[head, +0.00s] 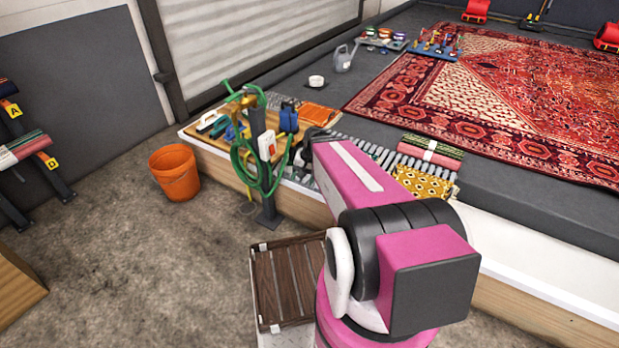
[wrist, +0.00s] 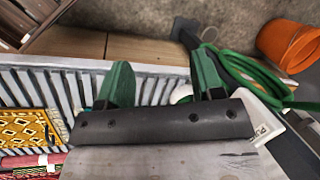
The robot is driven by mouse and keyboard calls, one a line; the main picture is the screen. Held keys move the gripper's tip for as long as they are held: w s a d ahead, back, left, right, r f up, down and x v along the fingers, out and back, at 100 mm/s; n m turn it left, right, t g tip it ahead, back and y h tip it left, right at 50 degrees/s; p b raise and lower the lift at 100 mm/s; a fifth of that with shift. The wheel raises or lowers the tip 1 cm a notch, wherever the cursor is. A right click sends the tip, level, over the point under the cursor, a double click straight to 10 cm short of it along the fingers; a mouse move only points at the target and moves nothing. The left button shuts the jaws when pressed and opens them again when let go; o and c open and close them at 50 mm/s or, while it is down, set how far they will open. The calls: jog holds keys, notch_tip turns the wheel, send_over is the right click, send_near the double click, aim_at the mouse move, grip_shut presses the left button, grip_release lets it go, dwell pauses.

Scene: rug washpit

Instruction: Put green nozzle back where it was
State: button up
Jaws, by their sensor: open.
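I cannot pick out the green nozzle for certain in either view. Green hose (head: 240,170) hangs in loops on a dark post (head: 258,150) at the pit's edge, and it also shows at the right of the wrist view (wrist: 245,72). A small green piece shows near the post's top, too small to tell what it is. My gripper (wrist: 162,78) has two green fingers, spread apart with nothing between them. It is over the pit's edge, beside the hose.
An orange bucket (head: 175,172) stands on the floor left of the post. A wooden board (head: 205,133) with brushes lies on the ledge. A slatted crate (head: 290,283) stands in front. Rolled textiles (head: 432,152) and a red rug (head: 500,95) lie to the right.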

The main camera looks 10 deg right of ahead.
jog(key=s+r+n+h, duration=0.1)
jog(key=s+d+r+n+h, duration=0.1)
jog(key=s+r+n+h, duration=0.1)
jog(key=shift+s+d+r+n, duration=0.15)
jog(key=shift+s+d+n, duration=0.15)
jog(key=shift+s+d, duration=0.1)
dwell(0.9)
